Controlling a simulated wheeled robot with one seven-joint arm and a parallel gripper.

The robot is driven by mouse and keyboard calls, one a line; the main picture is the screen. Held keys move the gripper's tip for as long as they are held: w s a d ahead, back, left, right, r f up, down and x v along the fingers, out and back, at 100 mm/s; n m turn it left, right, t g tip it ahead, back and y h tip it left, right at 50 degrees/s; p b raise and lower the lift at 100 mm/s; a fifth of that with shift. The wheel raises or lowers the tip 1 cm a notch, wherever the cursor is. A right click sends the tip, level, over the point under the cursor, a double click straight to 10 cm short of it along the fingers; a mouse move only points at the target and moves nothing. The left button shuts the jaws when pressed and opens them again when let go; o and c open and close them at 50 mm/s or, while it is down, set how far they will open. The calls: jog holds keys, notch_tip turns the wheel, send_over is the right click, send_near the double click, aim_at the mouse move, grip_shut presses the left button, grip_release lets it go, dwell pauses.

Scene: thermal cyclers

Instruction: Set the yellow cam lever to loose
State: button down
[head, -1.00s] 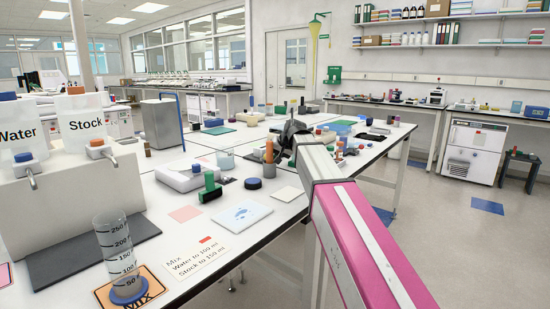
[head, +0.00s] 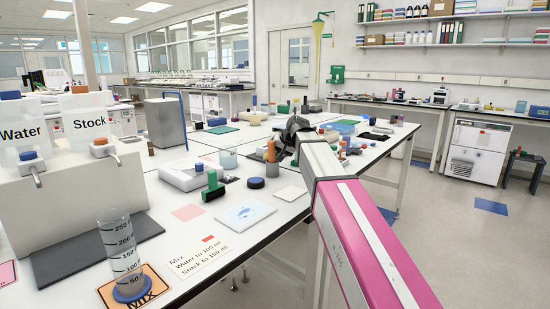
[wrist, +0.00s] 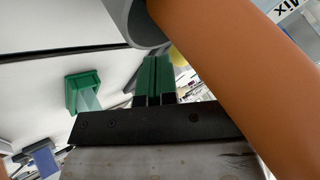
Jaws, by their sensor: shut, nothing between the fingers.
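I cannot make out a yellow cam lever for certain. A small yellow patch (wrist: 178,57) shows just beyond the fingertips in the wrist view, partly hidden by an orange cylinder; I cannot tell whether it is the lever. My gripper (wrist: 156,62) has its two green fingers together with nothing between them. In the head view my dark wrist is over the far right part of the bench, and its fingers are hidden there.
The orange cylinder (wrist: 225,65) passes very close on the right of the wrist view; a grey rounded part (wrist: 148,28) is above the fingers. A green open box (wrist: 73,95) is to the left. In the head view the bench (head: 180,235) holds several small items.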

jog(key=v, duration=0.9)
